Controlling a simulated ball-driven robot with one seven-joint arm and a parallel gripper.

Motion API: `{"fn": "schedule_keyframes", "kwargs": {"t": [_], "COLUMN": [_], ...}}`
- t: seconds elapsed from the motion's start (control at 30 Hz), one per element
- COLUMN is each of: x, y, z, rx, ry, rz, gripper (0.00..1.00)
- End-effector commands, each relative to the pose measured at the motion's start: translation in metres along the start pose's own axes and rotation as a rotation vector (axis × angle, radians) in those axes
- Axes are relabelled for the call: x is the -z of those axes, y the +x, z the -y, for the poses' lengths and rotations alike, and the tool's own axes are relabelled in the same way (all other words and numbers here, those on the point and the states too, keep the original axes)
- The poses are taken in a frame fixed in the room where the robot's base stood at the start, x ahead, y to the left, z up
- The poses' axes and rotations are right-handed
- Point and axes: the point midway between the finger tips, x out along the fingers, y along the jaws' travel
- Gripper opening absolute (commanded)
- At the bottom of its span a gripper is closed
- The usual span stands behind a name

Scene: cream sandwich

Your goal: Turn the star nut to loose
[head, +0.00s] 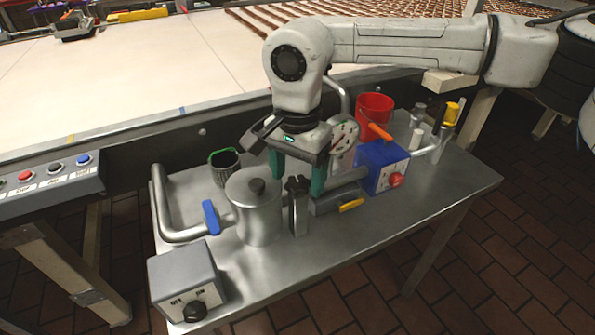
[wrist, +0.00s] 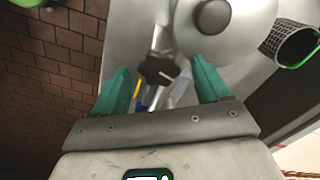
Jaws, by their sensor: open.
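The star nut (wrist: 159,69) is a small black lobed knob with a pale line on its face. It shows between my fingertips in the wrist view, a little beyond them. In the head view the dark star nut (head: 297,184) tops a grey fitting on the pipe, just right of the steel pot (head: 258,215). My gripper (head: 298,178) is open, with its teal fingers pointing down above the fitting. In the wrist view my gripper (wrist: 162,76) has one finger on each side of the nut. Whether either finger touches it I cannot tell.
The pot's lid knob (wrist: 212,16) is close to one finger. A blue-handled valve (head: 211,217), pressure gauge (head: 344,136), blue box (head: 382,165), red bucket (head: 374,112), mesh cup (head: 224,167) and grey switch box (head: 186,280) share the steel table (head: 345,238).

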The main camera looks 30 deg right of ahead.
Motion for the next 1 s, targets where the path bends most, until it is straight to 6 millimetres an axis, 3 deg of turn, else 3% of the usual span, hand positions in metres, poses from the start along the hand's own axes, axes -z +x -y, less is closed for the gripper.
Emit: {"fn": "schedule_keyframes", "kwargs": {"t": [0.17, 0.5, 0.7, 1.0], "x": [0.001, 0.001, 0.001, 0.000], "y": [-0.009, -0.071, -0.099, -0.108], "z": [0.000, 0.000, 0.001, 0.001], "rx": [0.000, 0.001, 0.000, 0.000], "ry": [0.001, 0.000, 0.001, 0.000], "rz": [-0.002, -0.002, -0.002, 0.001], "gripper": [0.75, 0.75, 0.75, 0.75]}}
